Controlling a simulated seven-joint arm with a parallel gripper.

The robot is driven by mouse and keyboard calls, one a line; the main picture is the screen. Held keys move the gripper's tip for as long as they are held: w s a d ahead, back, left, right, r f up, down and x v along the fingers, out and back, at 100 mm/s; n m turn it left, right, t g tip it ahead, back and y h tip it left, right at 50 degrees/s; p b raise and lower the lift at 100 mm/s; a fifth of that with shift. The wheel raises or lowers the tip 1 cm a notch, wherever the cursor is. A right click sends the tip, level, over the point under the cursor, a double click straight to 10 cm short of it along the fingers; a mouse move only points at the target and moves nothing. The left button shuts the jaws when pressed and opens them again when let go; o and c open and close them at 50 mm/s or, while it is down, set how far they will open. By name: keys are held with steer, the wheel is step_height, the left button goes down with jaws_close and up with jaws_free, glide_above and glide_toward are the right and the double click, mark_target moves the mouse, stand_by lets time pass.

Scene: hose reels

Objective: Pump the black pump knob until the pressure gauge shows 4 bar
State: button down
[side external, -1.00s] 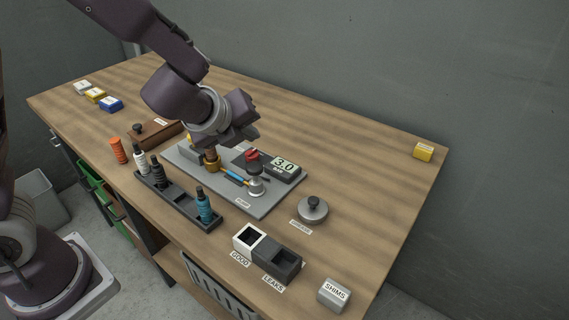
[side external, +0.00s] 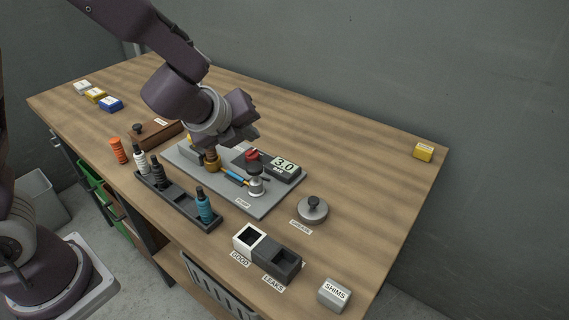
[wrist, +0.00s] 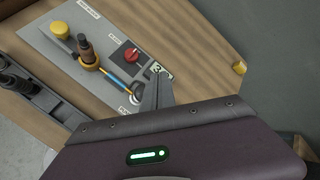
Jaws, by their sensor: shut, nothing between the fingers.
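The pressure gauge (side external: 285,166) on the grey plate reads 3.0 in the side view. Its display (wrist: 161,70) is partly covered by my fingers in the wrist view. The pump (side external: 256,184) is a silver cylinder at the plate's front right, with a dark top (side external: 254,170). In the wrist view the pump (wrist: 136,99) shows only in part beside my fingers. My gripper (wrist: 152,98) is shut and empty, over the pump area. I cannot tell whether its fingertips touch the knob.
A red knob (side external: 251,155) stands beside the gauge. A brown-and-brass fitting (side external: 211,161) and a blue hose piece (side external: 236,177) are left of the pump. A bottle rack (side external: 178,205) stands in front. GOOD and LEAKS bins (side external: 275,258) are front right.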

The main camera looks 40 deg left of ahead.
mark_target(254, 166)
step_height(254, 166, up, 4)
steer(key=shift+f, duration=0.1)
stand_by(0.4)
steer(key=shift+f, duration=4.4)
steer(key=shift+f, duration=0.4)
steer(key=shift+f, duration=1.3)
